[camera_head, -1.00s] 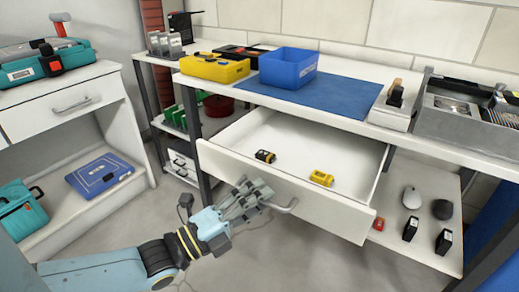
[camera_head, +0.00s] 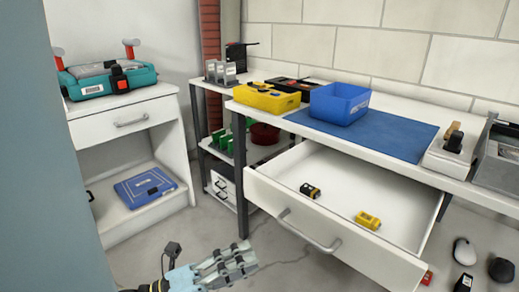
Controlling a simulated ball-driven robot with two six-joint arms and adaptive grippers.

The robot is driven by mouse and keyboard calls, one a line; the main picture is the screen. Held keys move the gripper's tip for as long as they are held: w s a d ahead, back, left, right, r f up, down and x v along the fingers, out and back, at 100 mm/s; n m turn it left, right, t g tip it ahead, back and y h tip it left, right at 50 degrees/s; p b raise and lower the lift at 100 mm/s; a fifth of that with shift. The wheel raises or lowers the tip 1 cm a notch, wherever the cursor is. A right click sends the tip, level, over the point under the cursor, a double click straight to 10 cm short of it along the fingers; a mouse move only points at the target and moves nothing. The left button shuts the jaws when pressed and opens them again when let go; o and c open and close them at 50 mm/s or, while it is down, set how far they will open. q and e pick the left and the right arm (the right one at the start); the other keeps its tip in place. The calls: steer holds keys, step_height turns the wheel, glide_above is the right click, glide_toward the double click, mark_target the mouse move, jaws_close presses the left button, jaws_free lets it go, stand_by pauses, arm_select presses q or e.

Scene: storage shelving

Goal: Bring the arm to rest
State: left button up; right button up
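My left gripper (camera_head: 240,262) is at the bottom of the view, with its forearm running off the lower edge. Its grey fingers are extended with gaps between them, and nothing shows in them. It is left of and below the drawer handle (camera_head: 308,233), apart from it. The white drawer (camera_head: 345,250) under the workbench is pulled open. A black-and-yellow item (camera_head: 310,190) and a yellow item (camera_head: 368,220) lie inside it. My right gripper is not in view.
The workbench holds a blue mat (camera_head: 385,135), a blue bin (camera_head: 340,104) and a yellow tray (camera_head: 266,97). At left, a white cabinet (camera_head: 88,133) carries a teal toolbox (camera_head: 108,80), with a blue case (camera_head: 145,187) on its lower shelf. Clear floor lies between cabinet and bench.

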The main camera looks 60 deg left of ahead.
arm_select(q)
step_height(320, 180, down, 20)
steer(key=s+n+g+y+p, duration=0.2)
steer(key=n+g+y+p, duration=0.25)
steer(key=n+g, duration=0.4)
steer(key=s+d+f+n+g, duration=0.1)
steer(key=s+f+n+g, duration=0.4)
steer(key=s, duration=0.6)
steer(key=s+f+n+g, duration=0.6)
steer(key=s+f+n, duration=0.1)
steer(key=s, duration=0.5)
steer(key=shift+d, duration=0.4)
